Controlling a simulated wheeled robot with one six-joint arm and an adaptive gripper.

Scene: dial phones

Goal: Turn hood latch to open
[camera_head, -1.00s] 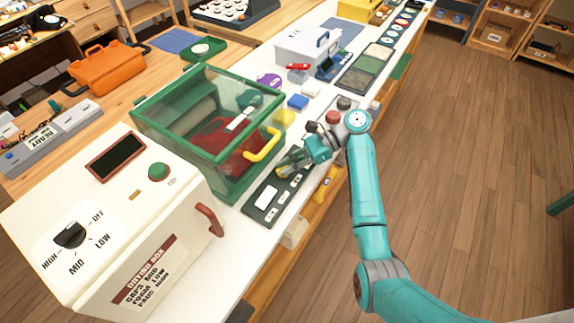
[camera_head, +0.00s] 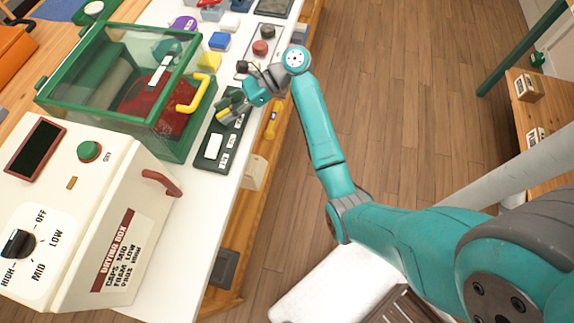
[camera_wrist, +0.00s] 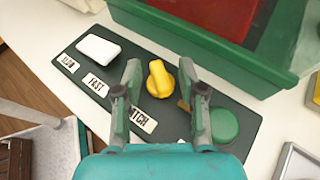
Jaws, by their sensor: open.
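The hood latch appears to be a yellow knob (camera_wrist: 160,80) on a dark control panel (camera_wrist: 75,65), beside a label partly hidden by a finger and ending in "TCH". My gripper (camera_wrist: 159,73) is open, with one finger on each side of the knob; I cannot tell whether either touches it. In the head view my gripper (camera_head: 232,102) is low over the far end of the panel (camera_head: 205,162). The clear hood (camera_head: 120,65) with green frame and yellow handle (camera_head: 193,93) is down, with a red thing inside.
A white button (camera_wrist: 98,48) and a green round button (camera_wrist: 223,125) flank the knob on the panel. The drying box (camera_head: 75,220) stands nearer, its red handle (camera_head: 160,183) sticking out. Coloured blocks lie beyond the gripper. The floor (camera_head: 400,90) to the right is open.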

